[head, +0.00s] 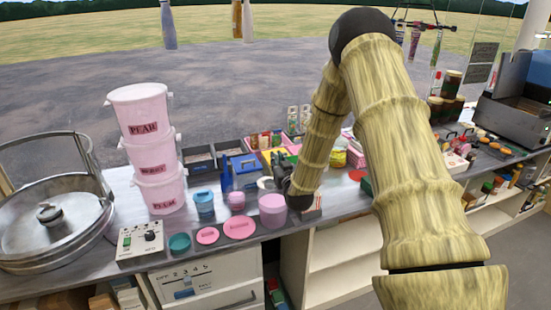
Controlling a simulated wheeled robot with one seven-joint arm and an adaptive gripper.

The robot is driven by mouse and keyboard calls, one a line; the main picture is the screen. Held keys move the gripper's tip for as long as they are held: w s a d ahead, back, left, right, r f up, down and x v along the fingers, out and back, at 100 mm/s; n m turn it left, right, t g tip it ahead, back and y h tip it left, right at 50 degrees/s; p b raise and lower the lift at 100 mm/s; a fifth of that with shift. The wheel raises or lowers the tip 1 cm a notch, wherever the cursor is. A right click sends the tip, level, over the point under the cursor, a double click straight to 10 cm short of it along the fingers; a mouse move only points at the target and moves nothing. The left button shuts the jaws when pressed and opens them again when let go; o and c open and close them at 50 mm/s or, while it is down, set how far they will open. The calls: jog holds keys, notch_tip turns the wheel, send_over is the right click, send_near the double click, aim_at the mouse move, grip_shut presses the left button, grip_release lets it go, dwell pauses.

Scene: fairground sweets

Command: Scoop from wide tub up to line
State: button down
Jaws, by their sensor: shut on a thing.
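My gripper (279,180), dark and small in the head view, is above and just behind a wide pink tub (272,212) near the counter's front edge. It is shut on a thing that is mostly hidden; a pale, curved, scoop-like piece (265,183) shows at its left. I cannot tell whether that piece touches the tub. A smaller pink tub (236,203) and a blue tub (204,206) stand to the left. No fill line can be made out, and the tub's contents are not clear.
Stacked pink buckets (160,195) stand at the left, beside a large steel pan (45,225). Flat pink discs (240,227), a teal bowl (180,242) and a control box (140,240) lie along the front edge. Trays (199,162) stand behind. My arm hides the counter's middle right.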

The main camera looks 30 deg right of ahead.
notch_tip(320, 180, down, 6)
jog(key=b, duration=0.3)
jog(key=shift+s+d, duration=0.25)
jog(key=shift+d, duration=0.05)
jog(key=shift+f, duration=0.1)
dwell(0.3)
notch_tip(320, 180, down, 4)
jog(key=b, duration=0.3)
dwell(0.8)
jog(key=shift+r, duration=0.25)
notch_tip(320, 180, up, 8)
jog(key=p, duration=0.3)
jog(key=shift+p, duration=0.3)
dwell(0.4)
